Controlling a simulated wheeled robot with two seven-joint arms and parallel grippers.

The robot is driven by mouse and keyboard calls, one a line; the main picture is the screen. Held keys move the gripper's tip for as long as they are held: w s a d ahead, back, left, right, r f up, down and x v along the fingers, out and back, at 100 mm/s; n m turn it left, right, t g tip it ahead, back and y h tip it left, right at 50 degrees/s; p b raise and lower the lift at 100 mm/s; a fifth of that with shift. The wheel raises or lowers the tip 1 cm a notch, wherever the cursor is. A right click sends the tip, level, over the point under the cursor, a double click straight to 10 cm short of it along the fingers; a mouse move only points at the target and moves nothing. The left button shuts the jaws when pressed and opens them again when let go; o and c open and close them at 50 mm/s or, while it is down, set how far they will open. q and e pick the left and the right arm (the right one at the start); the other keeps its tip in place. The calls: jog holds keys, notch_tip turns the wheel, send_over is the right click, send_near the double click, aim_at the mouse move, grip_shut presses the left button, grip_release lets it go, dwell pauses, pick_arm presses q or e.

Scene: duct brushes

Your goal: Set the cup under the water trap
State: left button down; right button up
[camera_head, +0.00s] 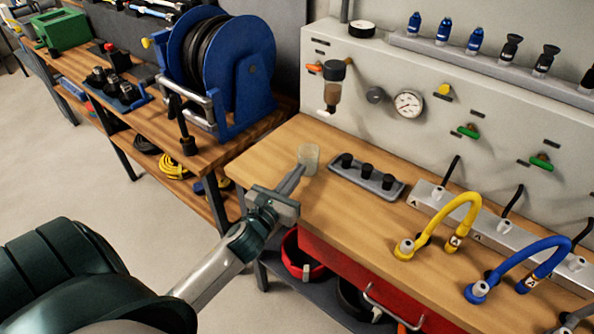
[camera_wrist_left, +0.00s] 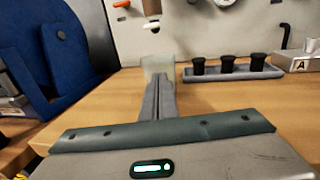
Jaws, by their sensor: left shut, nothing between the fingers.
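The cup (camera_head: 309,155) is small, clear and upright on the wooden bench, near its left end. It also shows in the left wrist view (camera_wrist_left: 158,66), straight beyond the fingertips. The water trap (camera_head: 332,88) is a dark-capped brownish bowl on the grey panel, above and behind the cup, slightly to its right in the head view. Only its lower part (camera_wrist_left: 151,8) shows in the left wrist view. My left gripper (camera_head: 300,170) is shut and empty, its fingertips at the cup's near side. I cannot tell whether they touch it. My right gripper is out of view.
A grey tray with black knobs (camera_head: 366,177) lies right of the cup. Yellow (camera_head: 440,226) and blue (camera_head: 520,268) hoses stand further right. A blue hose reel (camera_head: 220,70) stands on the left bench. Bare wood (camera_head: 270,150) lies left of the cup.

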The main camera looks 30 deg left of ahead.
aim_at(313, 152)
pick_arm(q)
jog(key=shift+w, duration=0.15)
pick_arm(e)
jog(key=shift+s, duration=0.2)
